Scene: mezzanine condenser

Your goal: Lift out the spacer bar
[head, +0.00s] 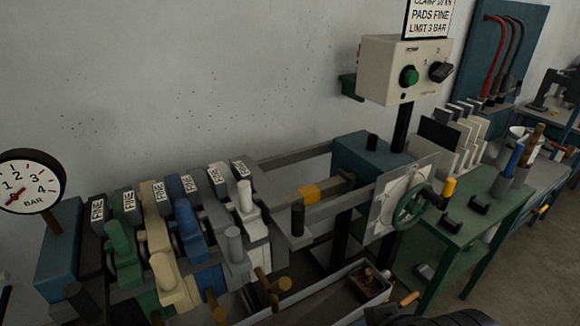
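A short bar with a yellow-orange section (312,193) lies between the two long grey rails of the press, just right of the plate stack. It looks like the spacer bar, but I cannot tell for sure at this size. Its right end runs towards the blue press head (365,160). The stack of plates (165,235), in green, tan, blue and grey with "FINE" labels, sits on the rails to its left. My gripper's fingers do not show; only a dark shape, perhaps part of my arm, cuts into the bottom edge.
A green handwheel (412,205) stands at the press's right end. A control box (403,70) with a green button rises behind it. A pressure gauge (30,182) is at far left. A grey tray (325,295) with loose items lies in front. A green table (500,208) stands right.

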